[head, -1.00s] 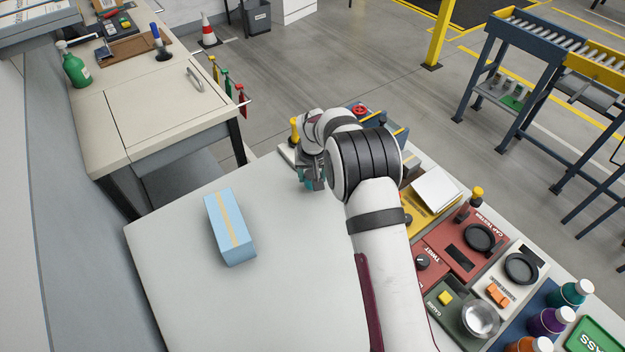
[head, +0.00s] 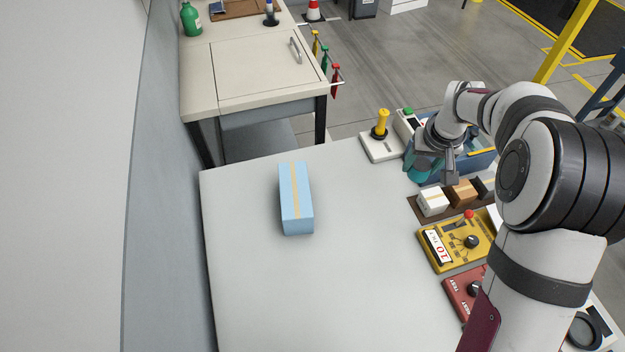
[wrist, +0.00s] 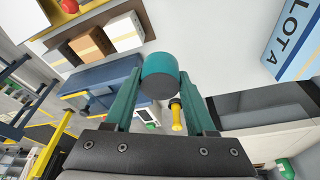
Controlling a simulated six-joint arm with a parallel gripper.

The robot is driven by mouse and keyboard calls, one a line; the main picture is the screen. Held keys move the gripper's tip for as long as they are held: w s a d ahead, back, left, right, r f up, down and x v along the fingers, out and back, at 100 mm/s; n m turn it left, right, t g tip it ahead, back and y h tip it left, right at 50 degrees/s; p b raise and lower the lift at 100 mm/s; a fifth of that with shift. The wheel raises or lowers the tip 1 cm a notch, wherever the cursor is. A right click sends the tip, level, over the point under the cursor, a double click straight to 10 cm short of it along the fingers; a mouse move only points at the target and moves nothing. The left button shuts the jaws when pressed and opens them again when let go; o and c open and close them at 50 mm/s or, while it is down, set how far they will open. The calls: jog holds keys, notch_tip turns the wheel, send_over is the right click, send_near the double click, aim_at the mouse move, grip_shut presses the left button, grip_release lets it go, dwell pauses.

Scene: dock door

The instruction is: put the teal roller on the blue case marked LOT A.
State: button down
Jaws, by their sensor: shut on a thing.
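The teal roller (wrist: 160,72) is between the fingertips of my gripper (wrist: 161,80) in the wrist view, with its dark end face towards the camera. In the head view the roller (head: 417,172) shows below my gripper (head: 436,172), in the air near the table's right edge. My gripper is shut on it. The blue case (head: 297,208) lies on the table to the left of my gripper, apart from it, with a tan stripe along its top. In the wrist view the case (wrist: 297,42) shows its LOT A marking at the upper right.
The table (head: 330,290) is clear around the case and between it and my gripper. A yellow-knobbed joystick (head: 381,128), small boxes (head: 433,201) and a yellow control box (head: 452,245) line the right edge. A blue bin (head: 478,160) stands behind my gripper.

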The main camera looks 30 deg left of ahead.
jog(key=s+a+r+n+y, duration=0.1)
jog(key=s+a+r+n, duration=0.5)
jog(key=s+a, duration=0.45)
send_over(293, 185)
jog(key=shift+g+y, duration=0.3)
jog(key=shift+g, duration=0.1)
jog(key=f, duration=0.4)
jog(key=d+f, duration=0.1)
jog(key=f, duration=0.1)
jog(key=shift+s+f, duration=0.25)
jog(key=shift+f, duration=0.1)
jog(key=x, duration=0.4)
jog(key=shift+s+d+f, duration=0.1)
jog(key=shift+s+d, duration=0.2)
jog(key=shift+s, duration=0.05)
jog(key=shift+f, duration=0.1)
jog(key=shift+f, duration=0.1)
jog(key=shift+c, duration=1.1)
grip_release()
